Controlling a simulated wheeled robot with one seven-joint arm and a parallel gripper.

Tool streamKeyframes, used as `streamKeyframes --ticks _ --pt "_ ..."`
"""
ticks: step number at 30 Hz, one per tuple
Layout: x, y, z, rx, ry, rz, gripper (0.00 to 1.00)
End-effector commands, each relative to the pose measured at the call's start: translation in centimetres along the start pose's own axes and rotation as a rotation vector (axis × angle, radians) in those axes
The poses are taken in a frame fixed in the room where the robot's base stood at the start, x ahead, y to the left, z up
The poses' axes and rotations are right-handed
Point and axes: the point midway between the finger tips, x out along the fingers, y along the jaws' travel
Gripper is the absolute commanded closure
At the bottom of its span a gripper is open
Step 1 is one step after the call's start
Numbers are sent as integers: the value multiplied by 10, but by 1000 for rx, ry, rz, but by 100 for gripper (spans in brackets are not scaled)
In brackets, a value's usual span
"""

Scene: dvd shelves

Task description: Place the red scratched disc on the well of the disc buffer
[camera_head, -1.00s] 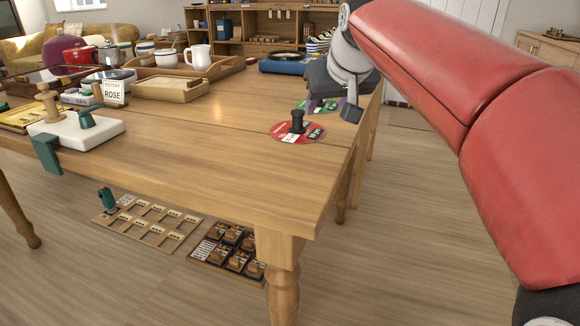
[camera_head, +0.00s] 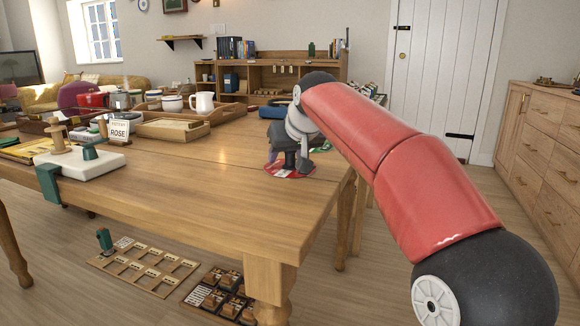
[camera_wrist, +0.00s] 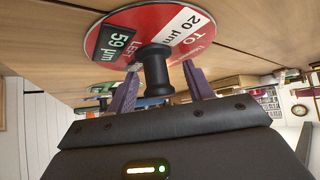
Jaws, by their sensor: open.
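The red disc (camera_head: 280,173) lies flat near the table's right edge, with a black knob standing at its middle. In the wrist view the red disc (camera_wrist: 120,27) shows a white "20 µm TO" panel and a black "59 µm LEFT" label. My gripper (camera_head: 288,158) is at the knob, and in the wrist view its purple fingers (camera_wrist: 163,85) are open on either side of the knob.
A green disc (camera_head: 320,147) lies behind the red one, partly hidden by my arm. The table's front middle is clear. Slotted boards (camera_head: 143,266) lie below.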

Motion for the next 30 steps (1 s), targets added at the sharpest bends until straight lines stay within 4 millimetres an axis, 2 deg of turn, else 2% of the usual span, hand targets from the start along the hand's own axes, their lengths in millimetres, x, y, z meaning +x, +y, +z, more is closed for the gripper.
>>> streamKeyframes --ticks 5,15,17,25,30 --pt "-1 0 0 0 1 0 50" --pt "-1 0 0 0 0 1 94" --pt "-1 0 0 0 1 1 100" --pt "-3 0 -3 0 1 1 100" --pt "-16 0 -16 -1 2 0 100"
